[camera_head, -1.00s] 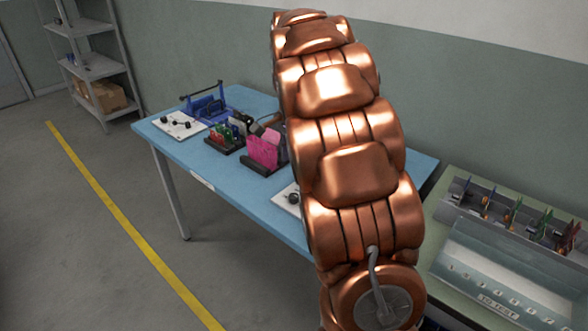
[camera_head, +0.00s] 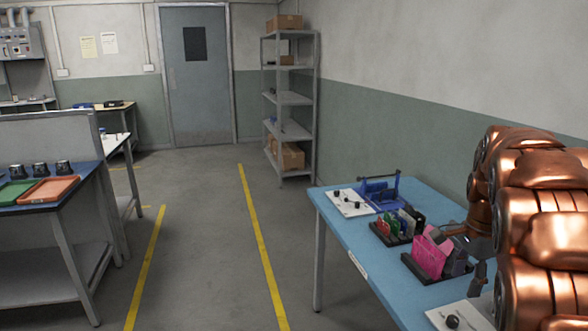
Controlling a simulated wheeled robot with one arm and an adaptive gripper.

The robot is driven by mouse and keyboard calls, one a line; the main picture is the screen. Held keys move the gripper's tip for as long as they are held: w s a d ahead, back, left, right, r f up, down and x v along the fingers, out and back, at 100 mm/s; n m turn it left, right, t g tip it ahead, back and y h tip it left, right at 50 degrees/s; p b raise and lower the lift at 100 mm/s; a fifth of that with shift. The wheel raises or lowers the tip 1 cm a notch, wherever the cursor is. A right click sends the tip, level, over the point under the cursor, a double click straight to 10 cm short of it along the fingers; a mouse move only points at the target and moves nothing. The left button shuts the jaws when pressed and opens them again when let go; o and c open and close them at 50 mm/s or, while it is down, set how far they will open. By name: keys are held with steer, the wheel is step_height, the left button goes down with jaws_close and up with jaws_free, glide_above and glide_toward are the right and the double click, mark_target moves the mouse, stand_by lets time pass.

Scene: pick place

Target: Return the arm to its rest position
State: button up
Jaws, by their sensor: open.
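My copper arm (camera_head: 545,225) fills the right edge of the view, bent over the blue table (camera_head: 345,235). My gripper (camera_head: 468,250) shows partly at the arm's far end, low over the right part of the table. It is open, and I see nothing held in it. It is close to a pink item in a dark holder (camera_head: 430,256); whether they touch I cannot tell. The near arm links hide part of the table's right side.
The table also bears a rack of coloured cards (camera_head: 398,226), a blue tool holder (camera_head: 380,192) and white boards (camera_head: 350,203). A grey shelf (camera_head: 290,98) stands by the wall. A workbench with trays (camera_head: 50,190) is at left. The floor between is clear.

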steer(key=s+a+f+n+g, duration=0.1)
steer(key=s+a+f+n, duration=0.1)
steer(key=s+a+n, duration=1.05)
steer(key=s+a+f+n+g, duration=0.1)
steer(key=s+a+f+n, duration=0.25)
steer(key=s, duration=0.65)
steer(key=s+a+f+n+g, duration=0.1)
steer(key=s+a+f+n, duration=0.1)
steer(key=s+a, duration=0.5)
step_height(320, 180, up, 14)
steer(key=d+t+p, duration=0.1)
steer(key=d+p, duration=0.1)
steer(key=p, duration=1.1)
steer(key=shift+s+r, duration=0.25)
steer(key=shift+s, duration=0.2)
